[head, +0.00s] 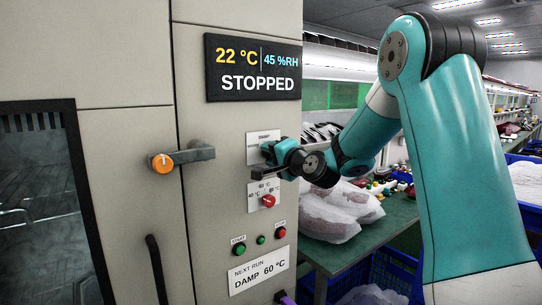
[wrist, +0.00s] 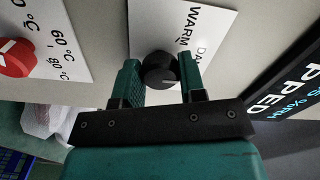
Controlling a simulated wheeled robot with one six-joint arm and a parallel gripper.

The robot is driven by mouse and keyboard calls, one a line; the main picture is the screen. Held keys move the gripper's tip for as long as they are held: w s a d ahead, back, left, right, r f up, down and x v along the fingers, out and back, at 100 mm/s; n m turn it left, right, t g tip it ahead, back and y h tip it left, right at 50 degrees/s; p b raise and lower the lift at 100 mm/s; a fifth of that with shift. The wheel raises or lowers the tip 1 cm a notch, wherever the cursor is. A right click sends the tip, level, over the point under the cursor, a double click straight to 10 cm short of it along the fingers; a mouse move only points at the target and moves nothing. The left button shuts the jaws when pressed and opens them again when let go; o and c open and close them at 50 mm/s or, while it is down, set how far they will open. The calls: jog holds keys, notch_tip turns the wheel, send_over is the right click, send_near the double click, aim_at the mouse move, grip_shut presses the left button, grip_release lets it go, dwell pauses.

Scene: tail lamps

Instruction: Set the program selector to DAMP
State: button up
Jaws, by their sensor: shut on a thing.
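The program selector is a black round knob (wrist: 158,71) on a white label plate (wrist: 150,22); the wrist view shows the words WARM and the start of "DA" on it. My gripper (wrist: 160,68) has a teal finger on each side of the knob and is shut on it. A small pale mark shows on the knob, but I cannot tell clearly which word it points to. In the head view my gripper (head: 267,151) covers the knob and much of the plate (head: 264,135). A card (head: 259,271) reads NEXT RUN DAMP 60 °C.
A red temperature knob (head: 268,201) sits just below on its own plate. Green and red buttons (head: 279,233) are lower. An orange-capped handle (head: 163,162) juts out at left. The display (head: 254,69) reads STOPPED. A table with wrapped bundles (head: 335,210) stands at right.

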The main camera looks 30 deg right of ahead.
jog(key=o, duration=0.9)
jog(key=shift+s+d+b, duration=0.15)
jog(key=shift+s+b, duration=1.65)
jog(key=shift+s, duration=2.6)
jog(key=shift+s+d+b, duration=0.15)
jog(key=shift+s+b, duration=1.6)
jog(key=shift+s, duration=2.6)
